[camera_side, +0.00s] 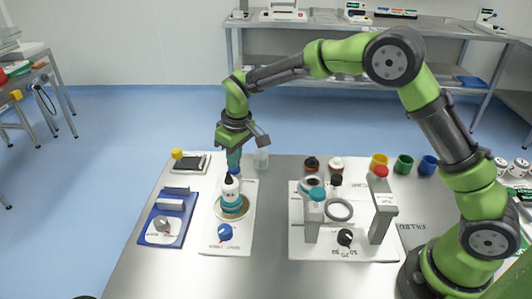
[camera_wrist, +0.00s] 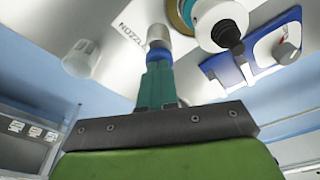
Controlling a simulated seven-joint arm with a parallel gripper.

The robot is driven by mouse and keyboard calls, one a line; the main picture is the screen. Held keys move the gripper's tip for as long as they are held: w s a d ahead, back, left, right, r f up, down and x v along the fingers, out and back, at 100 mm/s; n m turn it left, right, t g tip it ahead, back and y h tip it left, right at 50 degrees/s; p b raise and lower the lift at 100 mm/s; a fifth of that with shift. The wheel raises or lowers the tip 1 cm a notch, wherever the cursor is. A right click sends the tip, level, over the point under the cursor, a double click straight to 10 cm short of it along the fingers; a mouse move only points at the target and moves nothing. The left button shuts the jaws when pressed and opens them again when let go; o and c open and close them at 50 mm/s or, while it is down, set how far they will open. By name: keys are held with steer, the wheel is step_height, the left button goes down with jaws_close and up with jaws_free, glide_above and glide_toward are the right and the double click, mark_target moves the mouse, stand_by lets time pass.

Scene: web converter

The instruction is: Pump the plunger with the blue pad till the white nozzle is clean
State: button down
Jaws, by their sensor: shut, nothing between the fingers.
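My gripper (camera_side: 234,165) is shut and empty, pointing down just behind a white bottle (camera_side: 230,188) with a dark top. In the wrist view its teal fingers (camera_wrist: 158,62) are together. The bottle's black top (camera_wrist: 228,35) is to the right of the fingers. A blue knob (camera_side: 225,232) is at the front of the same white plate (camera_side: 215,245). I cannot tell which part is the plunger with the blue pad, or whether the nozzle is clean.
A translucent cup (camera_side: 261,158) stands behind the plate. A blue tray (camera_side: 165,215) lies to the left. At the right, a white board (camera_side: 375,248) holds two grey posts, one teal-topped (camera_side: 316,194), one red-topped (camera_side: 380,172). Yellow, green and blue cups stand at the back right.

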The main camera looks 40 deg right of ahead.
steer(key=shift+r, duration=1.6)
step_height(320, 180, up, 6)
stand_by(0.4)
steer(key=s+d+r+m+t, duration=0.1)
steer(key=s+d+r+m, duration=0.1)
steer(key=s, duration=0.7)
steer(key=s+d+r+m+t+y, duration=0.1)
steer(key=s+d, duration=0.3)
steer(key=s, duration=0.5)
steer(key=s+d+r+m+t, duration=0.3)
steer(key=s+d+m, duration=0.1)
steer(key=s, duration=0.6)
steer(key=shift+r+y, duration=0.25)
steer(key=shift+y, duration=0.05)
